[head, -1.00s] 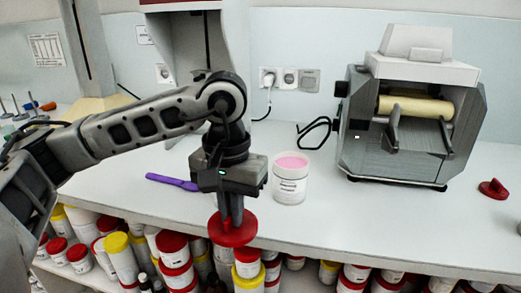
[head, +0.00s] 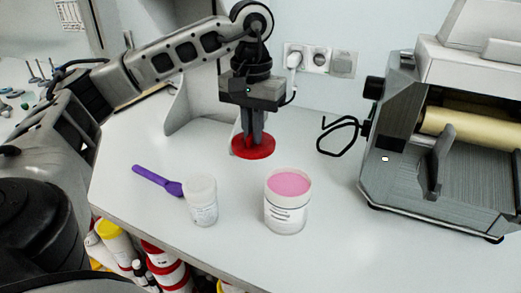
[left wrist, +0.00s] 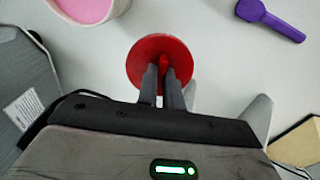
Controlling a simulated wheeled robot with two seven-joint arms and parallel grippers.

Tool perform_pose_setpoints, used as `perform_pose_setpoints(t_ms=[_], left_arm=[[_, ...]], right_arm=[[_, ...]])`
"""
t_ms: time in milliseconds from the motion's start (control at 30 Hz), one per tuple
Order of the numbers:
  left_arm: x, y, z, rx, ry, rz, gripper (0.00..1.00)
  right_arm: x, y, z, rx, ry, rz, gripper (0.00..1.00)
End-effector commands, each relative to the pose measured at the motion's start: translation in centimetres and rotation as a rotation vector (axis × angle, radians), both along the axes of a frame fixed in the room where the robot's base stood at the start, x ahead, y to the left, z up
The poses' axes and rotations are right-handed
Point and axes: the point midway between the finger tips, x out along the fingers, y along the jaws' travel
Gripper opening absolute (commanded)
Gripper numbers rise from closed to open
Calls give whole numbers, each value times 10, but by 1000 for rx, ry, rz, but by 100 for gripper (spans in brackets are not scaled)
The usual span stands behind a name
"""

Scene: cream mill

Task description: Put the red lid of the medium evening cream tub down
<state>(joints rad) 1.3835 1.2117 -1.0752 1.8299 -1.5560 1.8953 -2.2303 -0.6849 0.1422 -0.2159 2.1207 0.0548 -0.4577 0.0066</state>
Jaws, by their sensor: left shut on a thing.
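The red lid (head: 253,149) is a flat disc with a raised grip. My left gripper (head: 252,136) is shut on that grip and points straight down, with the lid level under it. The lid is at or just above the white bench top, behind the tubs; I cannot tell if it touches. In the left wrist view the lid (left wrist: 160,60) shows between the fingertips (left wrist: 163,75). An open tub of pink cream (head: 287,203) stands in front and to the right of the lid. My right gripper is not in view.
A white tub (head: 201,200) stands at the front left, beside a purple scoop (head: 158,181). A grey roller mill (head: 430,150) fills the right side. Bench around the lid is clear.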

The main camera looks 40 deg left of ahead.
Motion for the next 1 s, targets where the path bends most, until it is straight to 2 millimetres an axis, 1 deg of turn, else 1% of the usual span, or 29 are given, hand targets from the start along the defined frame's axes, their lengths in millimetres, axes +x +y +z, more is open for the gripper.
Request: perform_pose_setpoints(t_ms=[33, 100, 200, 300, 467, 500, 600, 700, 800, 1000], left_arm=[[8, 4, -10, -1, 5, 3, 0], [17, 10, -24, 2, 5, 2, 0], [28, 15, -38, -1, 2, 0, 0], [35, 18, -47, -2, 2, 0, 0], [42, 22, -57, 0, 1, 0, 0], [45, 25, -62, 0, 2, 1, 0], [43, 24, -78, 1, 3, -1, 0], [44, 24, -88, 1, 1, -1, 0], [44, 24, -91, 0, 0, 0, 0], [44, 24, -91, 0, 0, 0, 0]], right_arm=[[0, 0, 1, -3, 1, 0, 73], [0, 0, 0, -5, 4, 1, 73], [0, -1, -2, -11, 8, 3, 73], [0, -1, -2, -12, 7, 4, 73], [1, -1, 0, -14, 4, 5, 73], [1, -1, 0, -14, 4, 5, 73], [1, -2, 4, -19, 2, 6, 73], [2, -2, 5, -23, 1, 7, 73], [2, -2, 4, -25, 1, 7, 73], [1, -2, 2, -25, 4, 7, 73]])
